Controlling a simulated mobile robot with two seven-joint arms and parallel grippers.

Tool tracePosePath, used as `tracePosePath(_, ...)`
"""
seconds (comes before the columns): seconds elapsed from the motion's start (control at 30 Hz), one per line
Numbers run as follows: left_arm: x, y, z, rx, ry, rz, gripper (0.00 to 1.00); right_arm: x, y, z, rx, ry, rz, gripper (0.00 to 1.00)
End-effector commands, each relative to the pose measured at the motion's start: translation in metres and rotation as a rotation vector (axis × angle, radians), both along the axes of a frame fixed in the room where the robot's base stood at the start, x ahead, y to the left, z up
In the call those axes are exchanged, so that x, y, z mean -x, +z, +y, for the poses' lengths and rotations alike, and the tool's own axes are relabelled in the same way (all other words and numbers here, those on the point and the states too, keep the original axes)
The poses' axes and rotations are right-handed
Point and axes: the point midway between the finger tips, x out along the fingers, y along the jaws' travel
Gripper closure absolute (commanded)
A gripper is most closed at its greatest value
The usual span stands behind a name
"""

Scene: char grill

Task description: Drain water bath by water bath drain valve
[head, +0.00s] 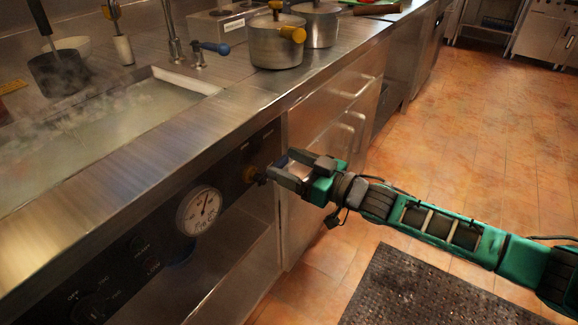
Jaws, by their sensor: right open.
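The water bath (112,132) is sunk in the steel counter at the left, full of cloudy water with steam rising. Its dark front panel carries a round dial gauge (198,210). The drain valve (251,174), with a small brass-yellow part, sits on the panel right of the gauge. My right gripper (276,176) is open at the valve, its fingers pointing left toward it. Its fingertips are close to the valve; I cannot tell whether they touch it, and part of the valve may be hidden. My left gripper is not in view.
Two steel pots (276,42) stand on the counter behind the bath, near a blue-handled tap (210,47). A dark pan (58,72) is at the bath's far left. Steel cabinet doors (325,130) with handles lie behind my right gripper. A dark mat (425,290) lies on the open tiled floor.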

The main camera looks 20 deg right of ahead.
Motion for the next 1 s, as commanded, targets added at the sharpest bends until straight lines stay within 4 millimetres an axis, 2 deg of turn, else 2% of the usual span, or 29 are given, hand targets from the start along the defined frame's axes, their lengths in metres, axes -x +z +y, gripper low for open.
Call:
tracePosePath(0.33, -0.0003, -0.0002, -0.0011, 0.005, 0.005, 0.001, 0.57, -0.0024, -0.0004, 0.0021, 0.001, 0.0, 0.001, 0.31)
tracePosePath(1.0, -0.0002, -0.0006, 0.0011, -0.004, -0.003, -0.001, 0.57, -0.002, -0.0004, 0.002, 0.001, 0.001, 0.001, 0.95)
